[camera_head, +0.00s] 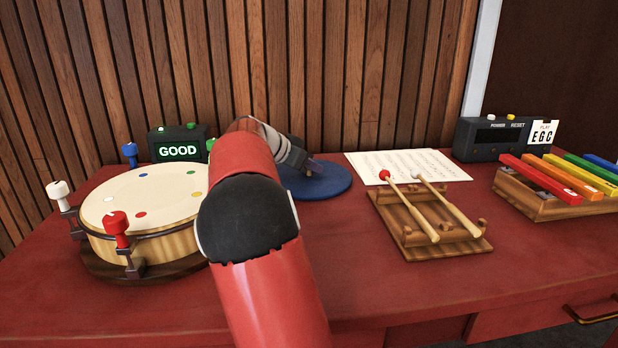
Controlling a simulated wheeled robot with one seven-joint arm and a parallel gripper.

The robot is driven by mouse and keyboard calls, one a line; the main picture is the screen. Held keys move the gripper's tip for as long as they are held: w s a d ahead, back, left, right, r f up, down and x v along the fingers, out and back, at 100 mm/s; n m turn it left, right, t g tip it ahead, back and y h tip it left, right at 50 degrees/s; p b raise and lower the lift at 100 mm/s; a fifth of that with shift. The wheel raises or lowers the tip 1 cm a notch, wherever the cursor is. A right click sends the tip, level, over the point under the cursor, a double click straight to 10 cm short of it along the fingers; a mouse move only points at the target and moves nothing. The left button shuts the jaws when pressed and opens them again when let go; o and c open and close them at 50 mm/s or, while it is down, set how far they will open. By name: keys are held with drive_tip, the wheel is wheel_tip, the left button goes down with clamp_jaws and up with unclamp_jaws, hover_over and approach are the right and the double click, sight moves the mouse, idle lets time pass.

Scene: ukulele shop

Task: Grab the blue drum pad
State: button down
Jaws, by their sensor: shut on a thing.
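The blue drum pad (330,184) is a flat round disc at the back middle of the red table, partly hidden behind my red arm. My gripper (312,169) reaches over it from the left, with its tip at the pad's upper middle. It is shut on the pad, though the grip itself is small and hard to see. The pad looks about level and close to the tabletop; I cannot tell whether it is lifted.
A drum (140,205) with coloured pegs stands at left, before a "GOOD" display (181,146). Right of the pad are sheet music (408,164), a wooden rack (425,228) with two mallets, a xylophone (550,190) and a dark box (490,137). A wood-slat wall closes the back.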

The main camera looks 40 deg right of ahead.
drive_tip(key=shift+r, duration=0.15)
wheel_tip(320, 180, up, 18)
idle(0.6)
